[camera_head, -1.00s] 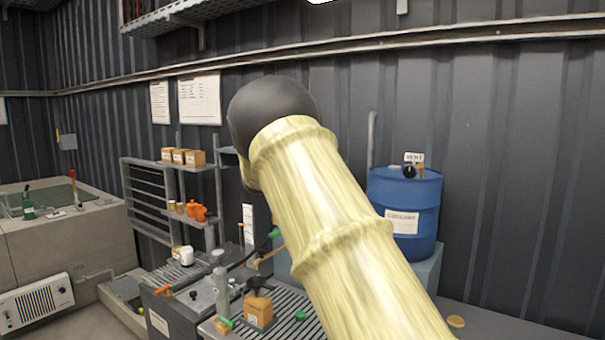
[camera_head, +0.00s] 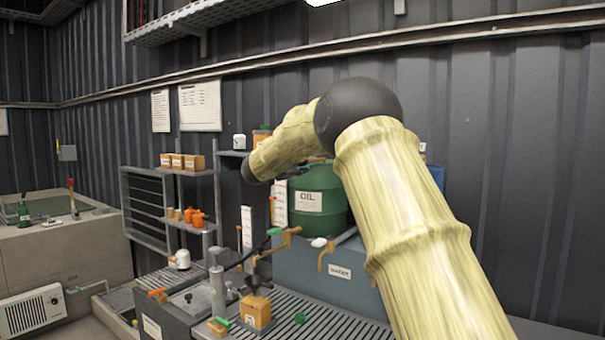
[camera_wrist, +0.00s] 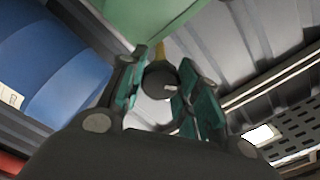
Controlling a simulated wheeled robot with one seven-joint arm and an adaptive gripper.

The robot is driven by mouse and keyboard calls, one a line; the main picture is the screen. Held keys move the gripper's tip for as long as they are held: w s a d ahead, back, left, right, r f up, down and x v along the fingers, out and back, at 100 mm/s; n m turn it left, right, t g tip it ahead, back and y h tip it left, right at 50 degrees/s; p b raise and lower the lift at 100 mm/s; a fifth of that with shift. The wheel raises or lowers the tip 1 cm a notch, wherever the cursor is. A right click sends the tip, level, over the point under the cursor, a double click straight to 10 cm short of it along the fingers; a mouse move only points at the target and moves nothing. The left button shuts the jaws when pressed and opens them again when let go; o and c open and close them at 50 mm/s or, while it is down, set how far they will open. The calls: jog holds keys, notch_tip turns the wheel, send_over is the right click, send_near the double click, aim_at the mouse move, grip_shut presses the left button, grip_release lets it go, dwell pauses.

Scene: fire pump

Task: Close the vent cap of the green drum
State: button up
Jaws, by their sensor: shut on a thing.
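The green drum (camera_head: 325,208), with a white OIL label, stands on a blue-grey bench behind my arm. Its upper part is partly covered by my arm. In the wrist view a green surface of the drum (camera_wrist: 150,14) fills the top. A dark round vent cap (camera_wrist: 160,80) shows below it, with a yellowish piece behind. My gripper (camera_wrist: 157,88) has its teal-padded fingers on either side of this cap and is shut on it. The cap's turn position is hard to read. In the head view my gripper is mostly hidden behind my arm.
A blue drum (camera_head: 437,178) stands right of the green drum, mostly behind my arm; it also shows large in the wrist view (camera_wrist: 60,65). A yellow tap (camera_head: 325,252) and a bench of valves and small boxes (camera_head: 256,310) lie in front. Shelves (camera_head: 150,205) stand left.

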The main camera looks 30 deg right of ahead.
jog(key=m+b, duration=0.4)
jog(key=shift+f+m+b, duration=0.3)
jog(key=shift+f+b, duration=0.1)
jog(key=m+b, duration=0.3)
jog(key=shift+r+m+b, duration=0.15)
jog(key=shift+m+b, duration=0.25)
jog(key=o, duration=1.1)
jog(key=shift+d, duration=0.1)
jog(key=shift+c, duration=0.2)
jog(key=shift+r, duration=0.1)
jog(key=v, duration=1.2)
